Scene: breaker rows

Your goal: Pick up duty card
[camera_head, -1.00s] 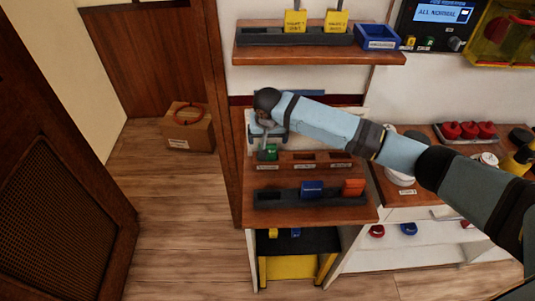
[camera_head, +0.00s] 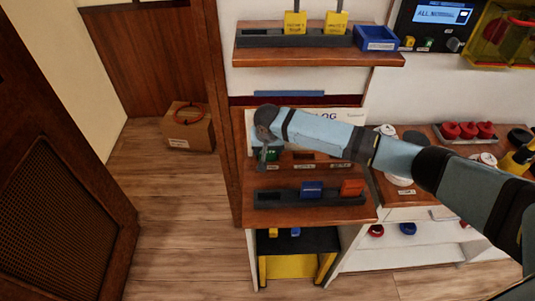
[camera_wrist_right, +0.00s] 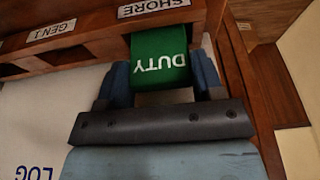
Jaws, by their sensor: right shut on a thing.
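The duty card is green with white letters reading DUTY; the right wrist view shows it (camera_wrist_right: 160,58) upside down, against the wooden rack (camera_wrist_right: 90,30) at the slot labelled SHORE. My right gripper (camera_wrist_right: 161,84) has its blue fingers on both sides of the card and is shut on it. In the head view the gripper (camera_head: 264,157) points down at the left end of the rack, and a little of the green card (camera_head: 272,154) shows beside it. I cannot tell whether the card's far edge is still inside the slot. My left gripper is not in view.
A black holder (camera_head: 270,197) with blue and orange cards stands in front of the rack. A shelf (camera_head: 320,56) with yellow tags and a blue bin (camera_head: 377,38) is above. A white log sheet (camera_head: 345,117) lies behind. A wooden post (camera_wrist_right: 240,90) stands close beside the gripper.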

